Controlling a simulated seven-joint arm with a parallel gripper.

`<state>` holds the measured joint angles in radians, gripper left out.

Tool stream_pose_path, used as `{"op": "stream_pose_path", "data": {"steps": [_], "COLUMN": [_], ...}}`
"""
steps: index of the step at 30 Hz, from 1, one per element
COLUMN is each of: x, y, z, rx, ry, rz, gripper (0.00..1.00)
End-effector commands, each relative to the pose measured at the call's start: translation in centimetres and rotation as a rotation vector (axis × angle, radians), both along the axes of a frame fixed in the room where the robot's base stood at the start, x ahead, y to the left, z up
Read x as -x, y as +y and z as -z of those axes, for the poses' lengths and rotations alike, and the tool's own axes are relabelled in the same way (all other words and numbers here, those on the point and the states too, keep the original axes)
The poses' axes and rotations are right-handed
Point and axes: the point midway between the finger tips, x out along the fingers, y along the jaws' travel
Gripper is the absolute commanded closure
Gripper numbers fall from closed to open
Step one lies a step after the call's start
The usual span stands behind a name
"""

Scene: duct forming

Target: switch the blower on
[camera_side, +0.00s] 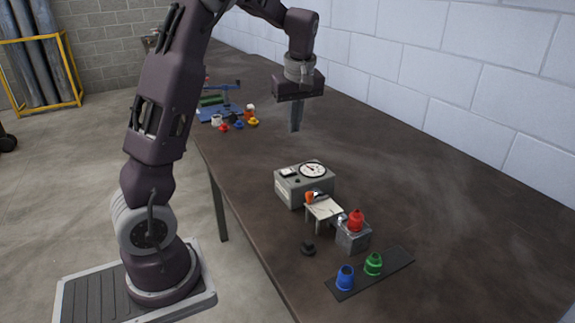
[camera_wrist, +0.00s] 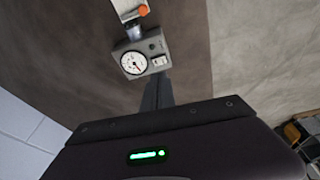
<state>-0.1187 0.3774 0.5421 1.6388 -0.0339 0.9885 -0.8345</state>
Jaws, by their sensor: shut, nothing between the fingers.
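A grey box (camera_side: 303,187), which looks like the blower unit, stands on the dark table. Its top carries a round white dial (camera_side: 312,170) and a small pale switch (camera_side: 289,173). In the wrist view the dial (camera_wrist: 134,62) and the switch (camera_wrist: 159,61) both show, with a small dark knob (camera_wrist: 152,46) nearby. I cannot read the switch's position. My gripper (camera_side: 295,130) is shut and empty, pointing down. It is above the table on the far side of the box, apart from it. In the wrist view its fingers (camera_wrist: 155,82) appear just below the switch.
A small white stand (camera_side: 323,209) with an orange-tipped part adjoins the box. Several coloured pieces sit farther back. The table's right side is clear.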

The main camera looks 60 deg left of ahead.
Motion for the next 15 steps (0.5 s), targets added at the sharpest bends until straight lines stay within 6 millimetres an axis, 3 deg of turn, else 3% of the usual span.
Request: {"op": "stream_pose_path", "data": {"steps": [1,5,15], "x": [-0.4,-0.8,-0.8], "y": [1.3,2.9,3.0], "z": [0.8,1.6,1.9], "rx": [-0.018,-0.044,-0.045], "ry": [0.015,0.028,0.029], "rz": [-0.046,-0.112,-0.116], "gripper": [1.0,1.0,1.0]}}
